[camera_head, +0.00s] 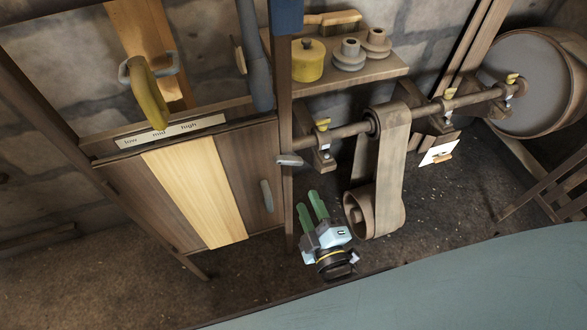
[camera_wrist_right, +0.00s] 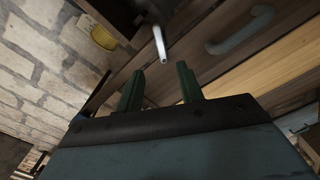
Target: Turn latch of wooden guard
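The wooden guard (camera_head: 150,190) is a brown panel with a pale centre board, at the left in the head view. A small grey latch (camera_head: 289,160) sits on the post at its right edge, lying roughly sideways. My right gripper (camera_head: 310,200) is below the latch, fingers pointing up, open and empty. In the right wrist view the latch (camera_wrist_right: 160,44) shows as a pale bar just beyond and between the green fingertips (camera_wrist_right: 158,78), apart from them. The guard's grey handle (camera_head: 267,196) also shows in the wrist view (camera_wrist_right: 240,30). My left gripper is not in view.
A belt (camera_head: 378,170) runs round a shaft and a lower pulley (camera_head: 362,212), close to the right of my gripper. Above the guard are a yellow-handled lever (camera_head: 150,95) and a low/mid/high label (camera_head: 170,131). A shelf holds a yellow pot (camera_head: 308,62).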

